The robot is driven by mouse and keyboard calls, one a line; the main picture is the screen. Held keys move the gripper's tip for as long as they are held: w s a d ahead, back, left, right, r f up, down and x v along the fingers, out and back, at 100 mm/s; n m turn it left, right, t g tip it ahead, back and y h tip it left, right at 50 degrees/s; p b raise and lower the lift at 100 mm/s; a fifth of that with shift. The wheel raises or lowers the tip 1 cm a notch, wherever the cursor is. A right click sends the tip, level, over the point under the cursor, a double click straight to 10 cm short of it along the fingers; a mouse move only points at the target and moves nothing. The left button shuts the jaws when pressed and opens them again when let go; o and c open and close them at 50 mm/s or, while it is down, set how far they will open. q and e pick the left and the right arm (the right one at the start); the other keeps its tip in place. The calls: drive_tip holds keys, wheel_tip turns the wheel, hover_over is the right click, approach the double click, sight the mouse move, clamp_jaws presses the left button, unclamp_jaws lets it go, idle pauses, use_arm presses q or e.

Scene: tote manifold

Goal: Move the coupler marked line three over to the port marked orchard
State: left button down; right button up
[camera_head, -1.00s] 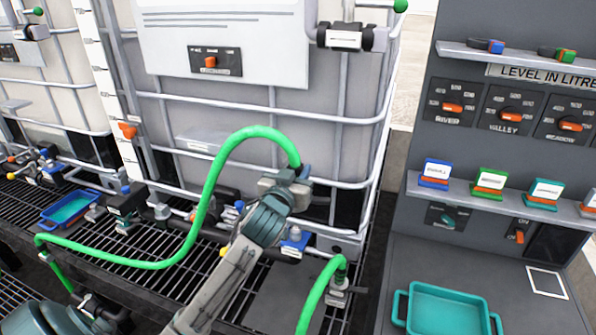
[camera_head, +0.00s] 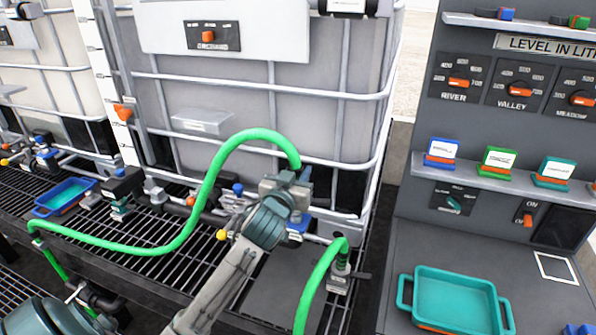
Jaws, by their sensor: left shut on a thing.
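My left gripper (camera_head: 286,187) is shut at the end of a green hose (camera_head: 215,175), in front of the big caged tote. The coupler at that hose end is mostly hidden by the gripper and wrist. The hose arches up from the gripper, then runs left along the grating. A second green hose (camera_head: 318,280) ends in a dark coupler (camera_head: 342,258) on a fitting right of the gripper. A blue-topped port (camera_head: 298,228) shows just below the gripper, partly hidden. I cannot read line or port names on the manifold. My right gripper is not in view.
A teal tray (camera_head: 455,300) lies on the grey bench at right. A panel with dials for river, valley and meadow (camera_head: 519,90) stands behind it, with coloured card holders (camera_head: 497,163) on a shelf. A blue tray (camera_head: 64,198) lies on the grating at left.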

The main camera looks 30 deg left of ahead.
use_arm(q)
drive_tip(key=shift+f+b, duration=0.75)
drive_tip(key=shift+f, duration=0.6)
drive_tip(key=shift+f+b, duration=0.5)
drive_tip(key=shift+f, duration=0.25)
drive_tip(key=c, duration=1.1)
unclamp_jaws()
drive_tip(key=shift+s+f, duration=0.1)
